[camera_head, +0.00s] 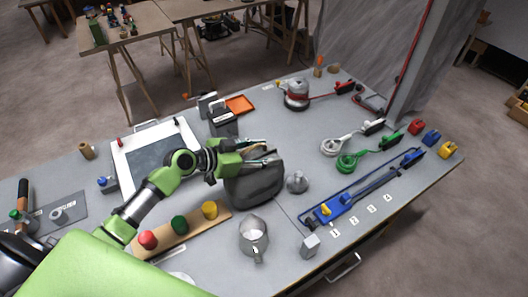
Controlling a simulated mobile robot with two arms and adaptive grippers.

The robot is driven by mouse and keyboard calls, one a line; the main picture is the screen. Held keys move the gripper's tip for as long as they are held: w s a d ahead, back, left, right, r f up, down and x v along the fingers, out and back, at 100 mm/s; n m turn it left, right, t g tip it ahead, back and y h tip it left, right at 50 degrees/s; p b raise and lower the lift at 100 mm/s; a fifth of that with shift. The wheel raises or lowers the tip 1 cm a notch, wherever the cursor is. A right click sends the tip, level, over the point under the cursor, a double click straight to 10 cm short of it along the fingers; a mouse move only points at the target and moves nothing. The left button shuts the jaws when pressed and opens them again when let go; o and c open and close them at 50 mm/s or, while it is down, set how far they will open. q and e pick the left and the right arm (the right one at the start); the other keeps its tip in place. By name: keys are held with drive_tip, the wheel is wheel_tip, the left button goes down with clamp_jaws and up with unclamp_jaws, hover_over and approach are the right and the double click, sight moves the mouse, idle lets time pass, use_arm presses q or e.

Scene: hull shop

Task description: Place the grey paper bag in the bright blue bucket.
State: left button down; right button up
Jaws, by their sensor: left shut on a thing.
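The grey paper bag (256,189) is at the middle of the grey workbench, dark grey with a rounded lower edge. My left gripper (268,153) reaches in from the left and is shut on the bag at its upper edge. The gripper hides part of the bag's top. I cannot tell whether the bag's bottom touches the bench. I see no bright blue bucket in this view. My right gripper is not in view.
A metal jug (253,236) and a small round grey object (296,182) stand close to the bag. A wooden strip (180,235) with red, green and yellow knobs lies in front of my arm. A blue rail fixture (370,187) lies to the right.

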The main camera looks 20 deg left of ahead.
use_arm(q)
drive_tip(key=shift+w+f, duration=0.1)
drive_tip(key=shift+f, duration=0.3)
drive_tip(key=c, duration=1)
unclamp_jaws()
drive_tip(key=shift+f, duration=0.15)
drive_tip(key=shift+s+a, duration=0.1)
drive_tip(key=shift+s, duration=0.1)
